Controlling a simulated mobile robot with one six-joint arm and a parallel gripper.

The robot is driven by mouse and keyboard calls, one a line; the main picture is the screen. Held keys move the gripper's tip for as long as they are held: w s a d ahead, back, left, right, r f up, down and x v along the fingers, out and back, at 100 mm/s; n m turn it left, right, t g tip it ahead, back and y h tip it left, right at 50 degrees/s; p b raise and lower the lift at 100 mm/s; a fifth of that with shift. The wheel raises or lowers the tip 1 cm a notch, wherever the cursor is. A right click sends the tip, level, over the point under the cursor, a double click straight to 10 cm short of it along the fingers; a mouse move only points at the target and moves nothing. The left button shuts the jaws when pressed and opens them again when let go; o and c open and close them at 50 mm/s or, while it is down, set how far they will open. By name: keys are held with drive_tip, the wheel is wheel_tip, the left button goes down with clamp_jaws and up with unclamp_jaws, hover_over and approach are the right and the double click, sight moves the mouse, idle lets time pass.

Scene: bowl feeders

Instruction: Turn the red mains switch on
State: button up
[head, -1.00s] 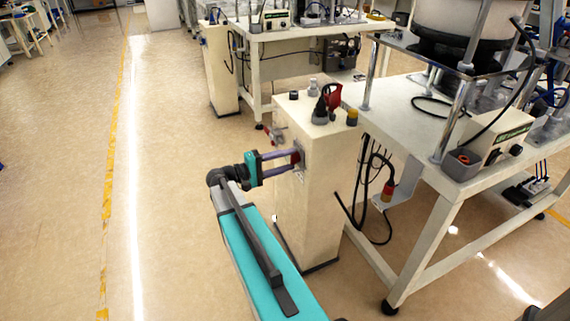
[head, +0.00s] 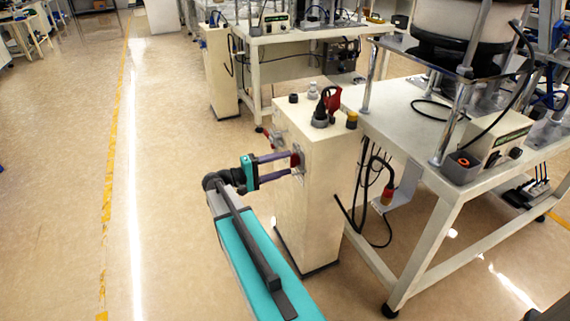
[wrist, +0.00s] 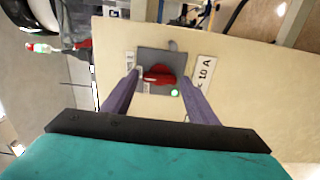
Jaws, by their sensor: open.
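The red mains switch (wrist: 159,75) is a rotary knob on a grey plate (wrist: 174,60), on the side of a cream cabinet (head: 306,215). In the wrist view its handle lies nearly crosswise. A small green lamp (wrist: 174,92) beside it looks lit. In the head view the red switch (head: 296,159) is partly hidden by my fingers. My gripper (head: 292,162) is open and faces the switch. In the wrist view its two purple fingers (wrist: 160,82) stand either side of the knob, with gaps showing. I cannot tell how far the tips stand from the plate.
On the cabinet top are a red item (head: 332,99), a black knob (head: 320,116) and a yellow button (head: 352,120). Another red-handled fitting (head: 273,137) juts from the cabinet side. A feeder table (head: 430,140) stands right. The floor on the left is clear.

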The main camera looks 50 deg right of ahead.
drive_tip(key=v, duration=1.2)
drive_tip(key=shift+a+p, duration=0.25)
drive_tip(key=shift+p, duration=0.2)
drive_tip(key=shift+w+f, duration=0.1)
drive_tip(key=s+a+f+n+t+y+p, duration=0.15)
drive_tip(key=s+a+f+y+p, duration=0.35)
drive_tip(key=f, duration=0.5)
drive_tip(key=s+a+f+n+t+y+p, duration=0.1)
drive_tip(key=s+a+f+n+y+p, duration=0.15)
drive_tip(key=s+a+f, duration=0.55)
drive_tip(key=s+a+f+y+p, duration=0.3)
drive_tip(key=s+a+f+y, duration=0.1)
drive_tip(key=s+a, duration=0.4)
drive_tip(key=s+a+f+g+y+p, duration=0.1)
drive_tip(key=s+a+f+y+p, duration=0.3)
drive_tip(key=s+a+f, duration=0.3)
drive_tip(key=shift+s+a+n+y+p, duration=0.3)
drive_tip(key=shift+s+a+y, duration=0.45)
drive_tip(key=shift+a, duration=1.8)
drive_tip(key=shift+s, duration=0.15)
